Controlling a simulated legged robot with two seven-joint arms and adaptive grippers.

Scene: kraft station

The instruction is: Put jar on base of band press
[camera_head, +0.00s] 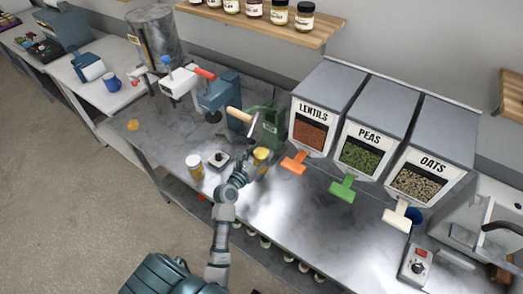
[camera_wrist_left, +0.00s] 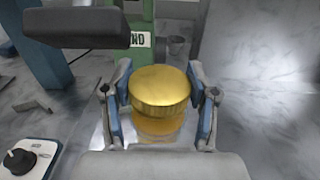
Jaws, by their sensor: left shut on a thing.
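The jar (camera_head: 261,154) has a gold lid and a yellowish body. It stands upright between the fingers of my left gripper (camera_head: 250,165), which is shut on it. In the left wrist view the gold-lidded jar (camera_wrist_left: 160,95) sits between the two blue-grey fingers (camera_wrist_left: 160,110). The green press (camera_head: 275,122) with a wooden handle is just behind the jar; its green column and label also show in the left wrist view (camera_wrist_left: 142,40). I cannot tell whether the jar touches the press base, which is mostly hidden. My right gripper is not in view.
A second jar (camera_head: 195,166) and a small dial box (camera_head: 218,160) stand left of the gripper. A blue press (camera_head: 217,95) is behind them. Lentils, peas and oats dispensers (camera_head: 362,150) stand at right. The counter's front middle (camera_head: 290,225) is clear.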

